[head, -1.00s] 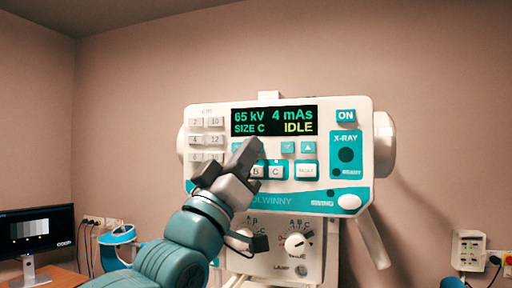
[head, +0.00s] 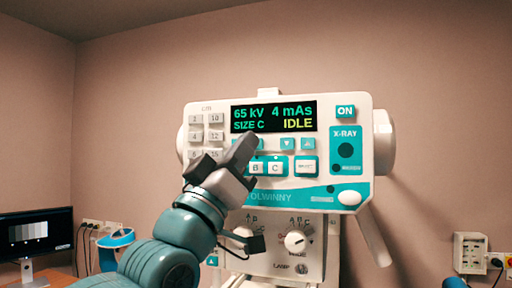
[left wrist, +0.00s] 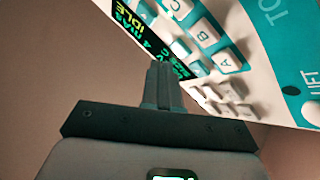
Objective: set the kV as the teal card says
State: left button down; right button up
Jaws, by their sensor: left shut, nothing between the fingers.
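The control panel (head: 360,112) faces me on its stand. Its display (head: 273,118) reads 65 kV, 4 mAs, SIZE C, IDLE; part of it shows in the left wrist view (left wrist: 132,22). My left gripper (head: 247,146) is shut and empty. Its tips are just below the kV side of the display and hide most of the buttons there. I cannot tell whether they touch the panel. A down-arrow button (head: 287,144) and an up-arrow button (head: 308,144) show to the right. No teal card is recognisable. My right gripper is out of view.
Grey cm buttons (head: 215,119) are left of the display. Size button C (head: 275,168), the ON button (head: 345,112) and the X-RAY block (head: 346,152) are on the panel. A knob box (head: 268,262) is below. A monitor (head: 36,233) stands far left.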

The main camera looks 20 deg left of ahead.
pick_arm(q)
jog(key=s+b, duration=0.2)
jog(key=s, duration=0.2)
jog(key=shift+s+a, duration=0.1)
jog(key=shift+s, duration=0.2)
dwell(0.7)
